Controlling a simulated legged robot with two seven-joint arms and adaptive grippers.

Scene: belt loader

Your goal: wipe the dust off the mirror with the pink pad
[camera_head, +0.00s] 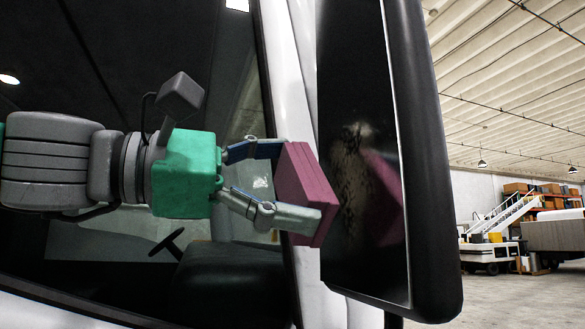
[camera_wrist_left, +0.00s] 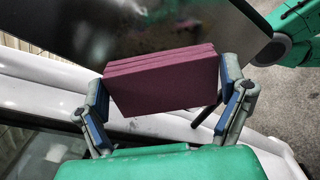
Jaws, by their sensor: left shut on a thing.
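The mirror (camera_head: 335,90) is a tall dark panel in a black housing, right of centre in the head view. A brownish dust patch (camera_head: 352,185) lies on its face, beside a reflection of the pad. My left gripper (camera_head: 300,180) comes in from the left, shut on the pink pad (camera_head: 308,188). The pad is close to the mirror; I cannot tell if they touch. In the left wrist view the pad (camera_wrist_left: 165,82) sits between both fingers, with the dark mirror (camera_wrist_left: 150,30) beyond it. My right gripper is not in view.
A white vehicle pillar (camera_head: 290,70) and dark windscreen (camera_head: 120,50) stand behind my left arm. A steering wheel (camera_head: 167,243) shows through the glass. White stairs (camera_head: 505,212) and parked vehicles are far off at the right, across open floor.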

